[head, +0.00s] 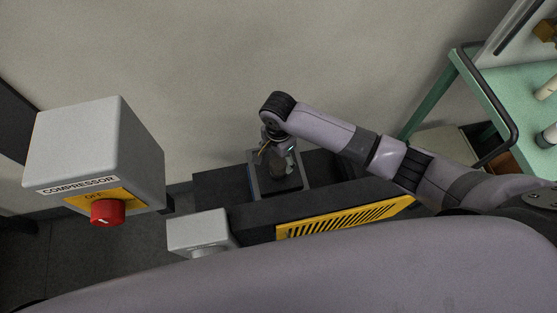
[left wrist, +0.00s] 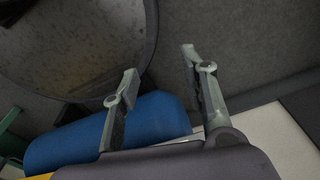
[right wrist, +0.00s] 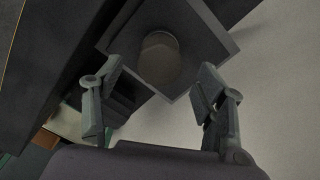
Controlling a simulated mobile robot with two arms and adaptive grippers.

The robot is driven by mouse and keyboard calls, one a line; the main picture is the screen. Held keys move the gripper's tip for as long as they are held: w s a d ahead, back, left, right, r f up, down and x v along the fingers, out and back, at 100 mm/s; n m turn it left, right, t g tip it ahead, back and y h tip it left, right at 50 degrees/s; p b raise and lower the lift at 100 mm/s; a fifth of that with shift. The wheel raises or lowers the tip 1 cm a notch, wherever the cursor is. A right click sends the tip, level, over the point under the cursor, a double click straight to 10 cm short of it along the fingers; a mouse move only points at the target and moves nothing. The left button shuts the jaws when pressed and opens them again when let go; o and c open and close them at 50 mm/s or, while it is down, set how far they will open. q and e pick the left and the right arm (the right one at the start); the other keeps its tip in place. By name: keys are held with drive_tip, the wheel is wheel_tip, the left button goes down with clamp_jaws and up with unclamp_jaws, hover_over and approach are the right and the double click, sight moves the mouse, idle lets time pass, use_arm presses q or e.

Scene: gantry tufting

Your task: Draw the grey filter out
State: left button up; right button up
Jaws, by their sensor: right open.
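A round grey cylinder, which looks like the grey filter (right wrist: 160,58), sits inside a square, dark-rimmed housing (right wrist: 218,36) in the right wrist view. My right gripper (right wrist: 158,74) is open, with its fingers apart on either side of the filter in that view. Whether they touch it I cannot tell. In the head view the right gripper (head: 283,164) points down over the housing (head: 292,186) and largely hides what is inside. My left gripper (left wrist: 160,82) is open and empty in the left wrist view, away from the filter; it is not visible in the head view.
A grey compressor box (head: 95,150) with a red knob (head: 107,212) stands at left. A small grey box (head: 198,230) and a yellow slotted panel (head: 340,218) are near the housing. A green trolley (head: 510,85) is at right. A blue rounded body (left wrist: 105,135) lies by the left gripper.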

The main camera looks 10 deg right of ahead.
sight(278, 162)
wheel_tip(278, 162, down, 2)
drive_tip(key=shift+f, duration=0.85)
use_arm(q)
drive_tip(key=shift+s, duration=0.65)
use_arm(e)
drive_tip(key=shift+c, duration=0.4)
drive_tip(key=c, duration=1.2)
drive_tip(key=shift+r+n+p, duration=0.15)
drive_tip(key=shift+n+p, duration=0.55)
drive_tip(key=shift+n, duration=0.2)
use_arm(q)
drive_tip(key=shift+w+r, duration=0.15)
drive_tip(key=shift+r, duration=0.7)
use_arm(e)
drive_tip(key=shift+n, duration=0.7)
